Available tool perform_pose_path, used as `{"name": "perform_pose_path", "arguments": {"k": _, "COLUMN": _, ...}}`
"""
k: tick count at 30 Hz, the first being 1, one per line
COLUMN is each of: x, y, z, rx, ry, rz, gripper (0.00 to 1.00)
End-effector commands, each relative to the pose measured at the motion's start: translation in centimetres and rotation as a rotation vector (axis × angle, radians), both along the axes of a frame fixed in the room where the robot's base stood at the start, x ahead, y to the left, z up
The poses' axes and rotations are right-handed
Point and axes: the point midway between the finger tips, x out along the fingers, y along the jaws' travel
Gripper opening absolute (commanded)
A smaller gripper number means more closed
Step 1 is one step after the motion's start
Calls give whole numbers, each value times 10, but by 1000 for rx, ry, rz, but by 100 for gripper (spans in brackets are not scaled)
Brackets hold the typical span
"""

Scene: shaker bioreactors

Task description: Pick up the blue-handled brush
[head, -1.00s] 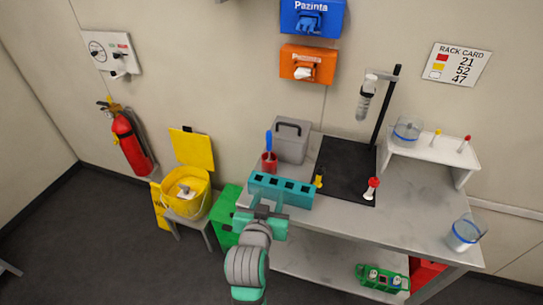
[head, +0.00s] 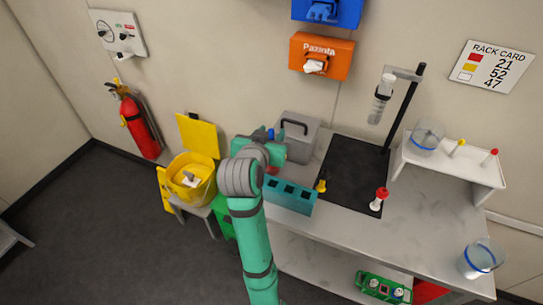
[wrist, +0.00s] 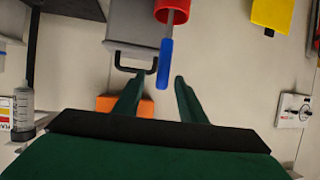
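The blue-handled brush stands in a red cup; its blue handle (wrist: 165,62) and grey shaft show in the wrist view, with the lower end hidden in the red cup (wrist: 173,10). In the head view only a bit of the blue handle (head: 270,134) shows past my gripper (head: 268,145), and the cup is mostly covered. In the wrist view my gripper (wrist: 159,77) is open, its two green fingers spread. The end of the handle appears between the fingertips, with gaps on both sides; I see no contact.
A grey box with a black handle (head: 300,137) stands close behind the cup. A teal rack (head: 291,195) is in front, on the bench. A yellow bucket (head: 205,187) is at the left. The black mat (head: 352,172) holds a stand and small pieces.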

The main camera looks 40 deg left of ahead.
Motion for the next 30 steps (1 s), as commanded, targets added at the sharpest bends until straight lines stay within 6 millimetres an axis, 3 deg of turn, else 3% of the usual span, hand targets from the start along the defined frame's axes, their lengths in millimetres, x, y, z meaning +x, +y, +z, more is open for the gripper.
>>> {"name": "perform_pose_path", "arguments": {"k": 14, "x": 41, "y": 20, "z": -21, "rx": 0, "ry": 0, "rz": -2, "gripper": 37}}
{"name": "perform_pose_path", "arguments": {"k": 23, "x": 45, "y": 22, "z": -22, "rx": 1, "ry": -1, "rz": -1, "gripper": 37}}
{"name": "perform_pose_path", "arguments": {"k": 28, "x": 45, "y": 22, "z": -22, "rx": 1, "ry": -1, "rz": 0, "gripper": 0}}
{"name": "perform_pose_path", "arguments": {"k": 30, "x": 45, "y": 22, "z": -22, "rx": 1, "ry": -1, "rz": 0, "gripper": 0}}
